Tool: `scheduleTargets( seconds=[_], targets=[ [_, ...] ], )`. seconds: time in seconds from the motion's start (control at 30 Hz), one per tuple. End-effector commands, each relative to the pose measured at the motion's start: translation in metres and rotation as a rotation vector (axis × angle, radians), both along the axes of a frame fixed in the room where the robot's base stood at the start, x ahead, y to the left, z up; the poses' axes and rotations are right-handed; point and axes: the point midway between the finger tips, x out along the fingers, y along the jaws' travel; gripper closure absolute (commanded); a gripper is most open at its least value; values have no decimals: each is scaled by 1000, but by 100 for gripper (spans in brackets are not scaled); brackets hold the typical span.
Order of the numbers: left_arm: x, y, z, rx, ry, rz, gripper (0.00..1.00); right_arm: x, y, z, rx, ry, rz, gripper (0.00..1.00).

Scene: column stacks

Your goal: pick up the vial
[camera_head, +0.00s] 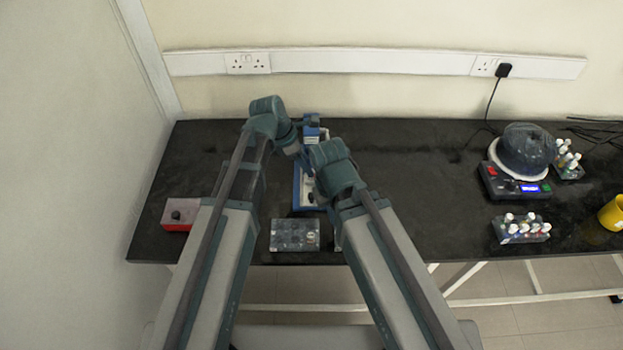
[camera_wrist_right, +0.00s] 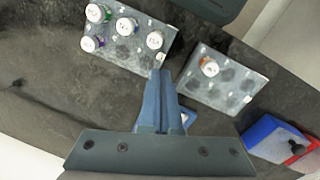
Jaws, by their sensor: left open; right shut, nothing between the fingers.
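A clear rack (camera_head: 295,235) stands near the table's front edge. In the right wrist view the rack (camera_wrist_right: 238,92) holds one white-topped vial with an orange band (camera_wrist_right: 209,67). A second rack (camera_wrist_right: 150,62) beside it holds several white-topped vials (camera_wrist_right: 125,26); my right arm seems to hide it in the head view. My left gripper (camera_head: 302,152) is open by the blue-framed stand, its fingers small and partly hidden.
A blue-framed stand (camera_head: 297,188) is between my arms. A red box with a black knob (camera_head: 176,225) is at the left. At the right are a device with a dark bowl (camera_head: 524,150), vial racks (camera_head: 522,238) and a yellow mug (camera_head: 612,213). The table's middle right (camera_head: 425,180) is clear.

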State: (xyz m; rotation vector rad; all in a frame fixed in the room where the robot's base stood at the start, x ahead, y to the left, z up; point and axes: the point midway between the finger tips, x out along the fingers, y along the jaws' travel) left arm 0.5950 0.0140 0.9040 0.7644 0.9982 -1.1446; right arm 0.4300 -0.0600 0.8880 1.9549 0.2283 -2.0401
Motion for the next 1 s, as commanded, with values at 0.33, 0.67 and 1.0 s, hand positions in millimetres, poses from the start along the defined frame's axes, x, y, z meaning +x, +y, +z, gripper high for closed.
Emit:
scheduleTargets(
  seconds=[0.33, 0.67, 1.0],
  targets=[
    [2, -12, -32, 0, 0, -1, 38, 0, 0, -32, 0, 0, 0, 100],
    [2, -12, -30, 0, 0, 0, 67, 0, 0, -30, 0, 0, 0, 100],
    [2, -12, -30, 0, 0, 0, 100, 0, 0, -30, 0, 0, 0, 100]
  ],
)
